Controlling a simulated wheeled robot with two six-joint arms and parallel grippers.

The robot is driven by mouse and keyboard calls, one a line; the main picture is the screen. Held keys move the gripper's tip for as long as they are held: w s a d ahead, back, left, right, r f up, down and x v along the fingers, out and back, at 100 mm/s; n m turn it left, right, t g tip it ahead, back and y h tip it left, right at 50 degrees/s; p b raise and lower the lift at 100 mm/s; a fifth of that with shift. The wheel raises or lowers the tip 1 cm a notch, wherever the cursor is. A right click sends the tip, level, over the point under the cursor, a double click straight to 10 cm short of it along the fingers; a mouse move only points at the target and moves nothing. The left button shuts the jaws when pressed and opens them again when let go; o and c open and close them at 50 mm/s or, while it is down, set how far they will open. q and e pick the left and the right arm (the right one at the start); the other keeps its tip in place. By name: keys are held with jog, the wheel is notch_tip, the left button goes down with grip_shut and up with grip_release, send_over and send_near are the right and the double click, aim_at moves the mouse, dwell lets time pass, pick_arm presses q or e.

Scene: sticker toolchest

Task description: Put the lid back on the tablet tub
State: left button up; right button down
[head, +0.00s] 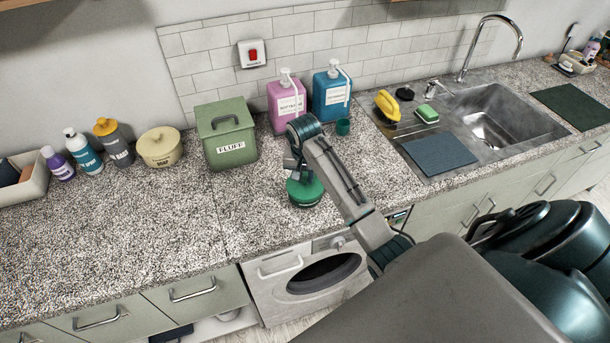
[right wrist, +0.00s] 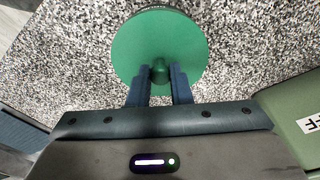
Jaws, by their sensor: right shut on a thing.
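The round green lid (head: 305,188) is near the front of the counter, above the washing machine. In the right wrist view the lid (right wrist: 160,35) is a flat green disc with a small knob. My right gripper (right wrist: 158,80) is shut on that knob, with one blue finger on each side. In the head view the right gripper (head: 297,168) is just above the lid, partly hidden by my arm. A darker green side with pale marks shows under the lid's front edge. I cannot tell whether this is the tub or whether the lid is seated. My left gripper is not in view.
A green FLUFF box (head: 228,140) stands left of the lid. Behind are a pink bottle (head: 287,100), a blue bottle (head: 332,95) and a small green cup or cap (head: 343,127). A cream pot (head: 159,148) stands further left. The left front counter is clear.

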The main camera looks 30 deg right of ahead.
dwell(0.4)
jog(key=c, duration=0.8)
grip_release()
jog(key=shift+o, duration=0.2)
jog(key=shift+r, duration=3.45)
grip_shut()
